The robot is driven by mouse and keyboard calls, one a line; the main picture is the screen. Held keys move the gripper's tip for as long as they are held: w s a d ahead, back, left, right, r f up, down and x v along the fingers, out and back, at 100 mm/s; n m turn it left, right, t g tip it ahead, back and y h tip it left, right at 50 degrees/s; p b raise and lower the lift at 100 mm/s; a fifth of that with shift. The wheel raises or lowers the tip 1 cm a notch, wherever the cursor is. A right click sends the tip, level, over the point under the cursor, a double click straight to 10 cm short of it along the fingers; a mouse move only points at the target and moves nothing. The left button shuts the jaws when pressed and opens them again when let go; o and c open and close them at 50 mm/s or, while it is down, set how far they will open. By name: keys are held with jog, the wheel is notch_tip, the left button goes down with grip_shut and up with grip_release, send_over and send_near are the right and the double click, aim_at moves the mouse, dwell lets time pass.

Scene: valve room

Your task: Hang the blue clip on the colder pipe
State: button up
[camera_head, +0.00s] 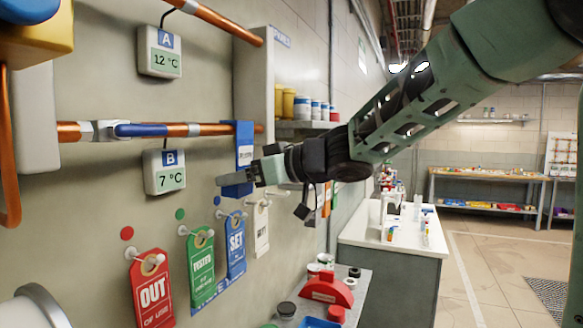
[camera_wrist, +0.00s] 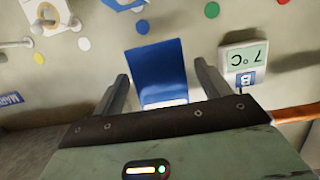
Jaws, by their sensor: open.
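The blue clip (camera_head: 244,142) is a tall blue piece with a pale label. Its top is at the lower copper pipe (camera_head: 205,130), near the pipe's right end, and its body hangs below. Display B (camera_head: 165,171) under this pipe reads 7 °C. Display A (camera_head: 160,52), under the upper copper pipe (camera_head: 225,20), reads 12 °C. My gripper (camera_head: 240,178) is open at the clip's lower part. In the wrist view the clip (camera_wrist: 157,70) lies between my spread fingers (camera_wrist: 161,78), with gaps at both sides. The clip's contact with the pipe's back is hidden.
Red (camera_head: 151,290), green (camera_head: 201,270) and blue (camera_head: 235,248) tags hang on wall pegs below. A blue valve handle (camera_head: 155,130) lies along the lower pipe. A shelf with cans (camera_head: 305,108) is behind my gripper. Open floor (camera_head: 490,260) lies at the right.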

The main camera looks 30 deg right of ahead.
jog(key=p+v, duration=0.2)
jog(key=v, duration=1.1)
jog(key=w+a+f+m+g+h+b, duration=0.1)
jog(key=a+f+h+b, duration=0.25)
jog(key=f, duration=0.65)
jog(key=w+a+f+m+g+h+b, duration=0.1)
jog(key=a+f+h+b, duration=0.3)
jog(key=f, duration=0.6)
jog(key=s+a+f+n+g+b, duration=0.1)
jog(key=s+a+f+g, duration=0.3)
jog(key=s+f, duration=0.5)
jog(key=s+a+f+n+g+b, duration=0.1)
jog(key=s+a+f+g+b, duration=0.2)
jog(key=s, duration=1.1)
notch_tip(320, 180, down, 6)
jog(key=g+h, duration=0.1)
jog(key=g, duration=0.2)
jog(key=shift+s+a+n, duration=0.2)
jog(key=shift+a+n, duration=0.1)
jog(key=shift+a, duration=0.05)
